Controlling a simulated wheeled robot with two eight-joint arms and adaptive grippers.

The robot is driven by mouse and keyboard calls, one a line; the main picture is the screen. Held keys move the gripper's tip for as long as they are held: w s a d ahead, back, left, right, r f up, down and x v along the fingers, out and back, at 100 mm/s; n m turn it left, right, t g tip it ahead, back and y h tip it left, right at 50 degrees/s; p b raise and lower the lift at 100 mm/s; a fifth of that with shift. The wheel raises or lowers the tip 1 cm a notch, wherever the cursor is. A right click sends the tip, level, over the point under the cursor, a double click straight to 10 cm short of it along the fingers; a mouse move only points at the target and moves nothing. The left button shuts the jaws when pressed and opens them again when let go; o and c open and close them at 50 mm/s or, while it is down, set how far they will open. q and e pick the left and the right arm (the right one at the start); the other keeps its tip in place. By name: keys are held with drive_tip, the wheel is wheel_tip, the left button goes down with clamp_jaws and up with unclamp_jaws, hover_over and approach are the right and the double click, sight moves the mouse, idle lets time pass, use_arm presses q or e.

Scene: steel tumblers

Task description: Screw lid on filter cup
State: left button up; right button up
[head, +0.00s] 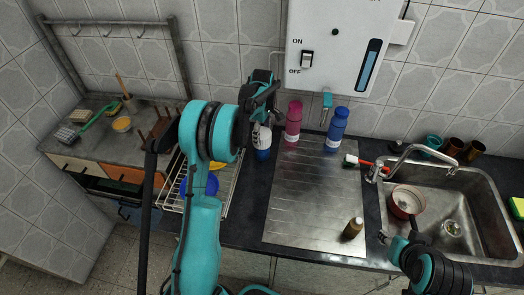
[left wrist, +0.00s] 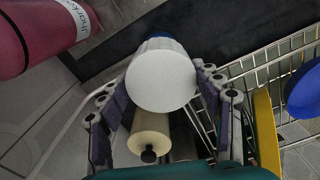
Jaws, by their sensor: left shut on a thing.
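My left gripper (head: 262,100) reaches down at the back of the counter, beside the wall. It is shut on a bottle-shaped filter cup (head: 262,154) with a white upper part and a blue lower part. In the left wrist view the gripper (left wrist: 165,95) has its two dark fingers on either side of the cup's round white top (left wrist: 161,80), and blue shows behind it. I cannot tell whether the white top is a separate lid. My right arm shows at the lower right over the sink edge; its fingers are not clear.
A pink bottle (head: 293,120) and a blue bottle (head: 337,128) stand by the steel drainboard (head: 300,215). A wire rack (head: 228,185) with blue and yellow dishes is left. The sink (head: 470,215) holds a red bowl (head: 406,201).

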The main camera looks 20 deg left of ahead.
use_arm(q)
drive_tip(key=shift+c, duration=0.2)
drive_tip(key=m, duration=0.5)
drive_tip(key=shift+m, duration=0.4)
drive_tip(key=m, duration=0.5)
drive_tip(key=shift+d+b, duration=0.1)
drive_tip(key=shift+b, duration=0.25)
drive_tip(key=shift+m, duration=0.3)
drive_tip(key=m, duration=0.5)
drive_tip(key=shift+m, duration=0.3)
